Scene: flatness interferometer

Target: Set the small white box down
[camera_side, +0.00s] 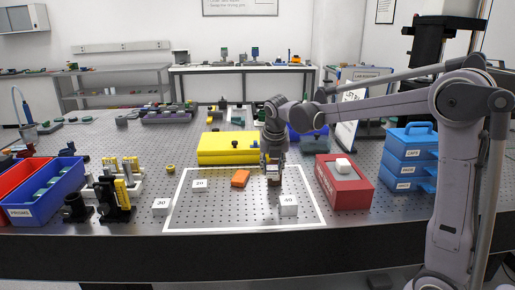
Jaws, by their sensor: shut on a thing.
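My gripper (273,177) points down over the right part of the white-outlined area on the perforated table. It is shut on a small white box (273,169); only a pale patch of it shows between the dark fingers, and I cannot tell its label. It looks held above the table, but the gap is too small to judge. A white block marked 40 (289,206) stands just below and right of the fingertips in the picture. White blocks marked 20 (200,185) and 30 (161,207) stand to the left. The white outline (245,229) frames the area.
An orange block (240,178) lies left of my gripper. A yellow case (228,148) lies behind. A red box (344,190) with a white piece (343,166) on top stands to the right, near blue stacked cases (408,160). The outlined area's front middle is clear.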

